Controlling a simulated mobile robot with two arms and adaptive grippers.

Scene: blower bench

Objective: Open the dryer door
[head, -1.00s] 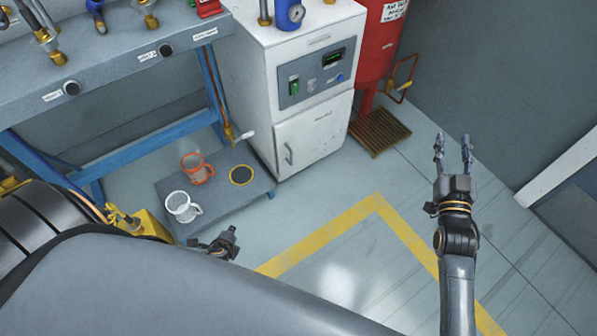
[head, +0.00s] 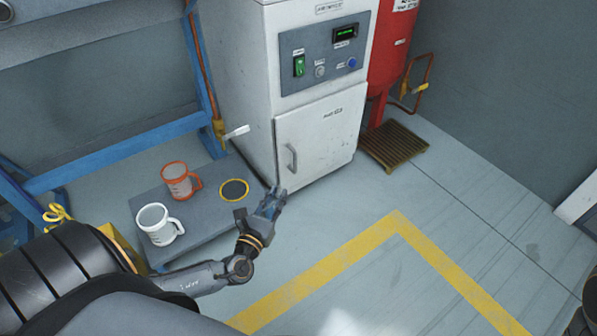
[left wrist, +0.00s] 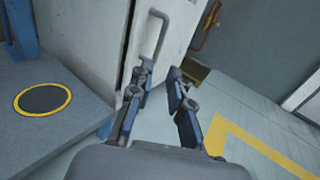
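The white dryer door (head: 322,138) is shut on the front of the dryer cabinet (head: 322,20). Its grey upright bar handle (head: 291,157) is on the door's left side. The door (left wrist: 178,30) and handle (left wrist: 150,38) also show in the left wrist view. My left gripper (head: 276,199) is below the handle, apart from it. In the left wrist view my left gripper (left wrist: 159,76) is open and empty, its fingertips pointing toward the handle's lower end. My right gripper is out of view; only a dark part of my right arm shows at the lower right edge.
A low grey platform (head: 205,220) beside the dryer holds a white mug (head: 157,225), an orange mug (head: 179,181) and a yellow-ringed disc (head: 234,190). A floor grate (head: 394,147) lies right; floor in front is clear.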

